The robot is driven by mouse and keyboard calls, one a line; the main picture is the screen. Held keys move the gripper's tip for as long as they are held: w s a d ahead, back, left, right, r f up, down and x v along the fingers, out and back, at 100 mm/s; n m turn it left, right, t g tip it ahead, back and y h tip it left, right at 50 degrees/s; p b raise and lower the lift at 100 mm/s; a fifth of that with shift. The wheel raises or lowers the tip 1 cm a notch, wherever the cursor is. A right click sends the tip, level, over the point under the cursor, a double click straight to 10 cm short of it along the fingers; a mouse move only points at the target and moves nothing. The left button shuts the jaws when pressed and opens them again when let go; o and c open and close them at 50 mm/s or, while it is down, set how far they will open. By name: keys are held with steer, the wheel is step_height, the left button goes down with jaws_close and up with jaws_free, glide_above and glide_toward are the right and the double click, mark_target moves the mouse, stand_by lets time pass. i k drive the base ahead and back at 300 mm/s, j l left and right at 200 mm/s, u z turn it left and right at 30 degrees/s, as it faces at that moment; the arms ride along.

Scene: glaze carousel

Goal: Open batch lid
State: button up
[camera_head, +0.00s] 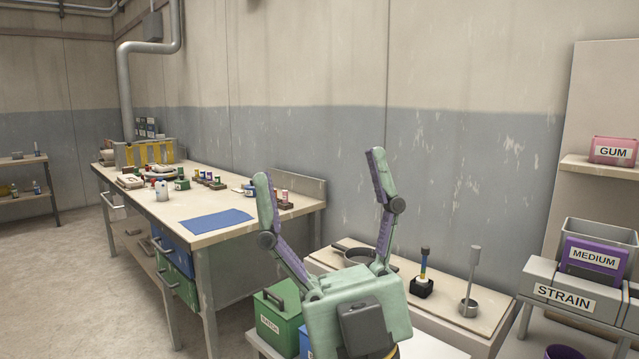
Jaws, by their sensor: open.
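My gripper (322,185) stands up in the middle of the view, its two fingers spread wide and nothing between them. A green box (280,325) with a white label and a dark handle on its lid sits at the lower middle, left of my gripper's body. The label looks like "BATCH". Its lid appears closed. My gripper's body hides part of what is to the right of the box, where a bit of a blue thing shows.
A long workbench (175,235) with a blue mat (215,221) and several small jars is at left. A low table (440,287) at right holds a pan, a brush-like tool and a mortar. A STRAIN unit (565,299), purple MEDIUM box (592,258) and pink GUM box (613,151) are far right.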

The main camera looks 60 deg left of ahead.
mark_target(296, 288)
steer(key=u, duration=1.8)
steer(key=i+j+u, duration=0.1)
steer(key=i+j+z, duration=0.15)
steer(key=i+j, duration=0.55)
steer(key=j, duration=0.1)
